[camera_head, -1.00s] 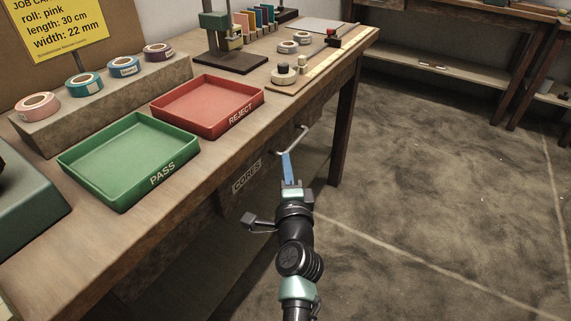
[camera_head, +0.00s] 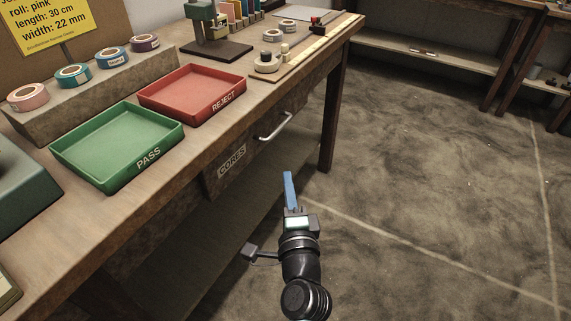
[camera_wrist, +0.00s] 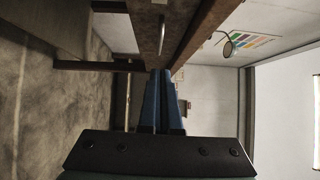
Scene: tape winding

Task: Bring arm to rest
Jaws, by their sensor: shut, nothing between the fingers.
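My gripper (camera_head: 289,188) is in front of the bench, over the floor, with its blue fingers together and nothing between them. The fingers also show closed in the wrist view (camera_wrist: 161,98). The drawer labelled CORES (camera_head: 232,160) is under the bench top, up and left of my gripper. Its metal handle (camera_head: 275,127) is apart from the fingers. The drawer handle also shows in the wrist view (camera_wrist: 162,36), ahead of the fingers.
The wooden bench (camera_head: 60,225) runs along the left, with a green PASS tray (camera_head: 150,160) and a red REJECT tray (camera_head: 222,103), both empty. Several tape rolls sit on a block (camera_head: 85,102) behind them. The concrete floor (camera_head: 430,180) to the right is clear.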

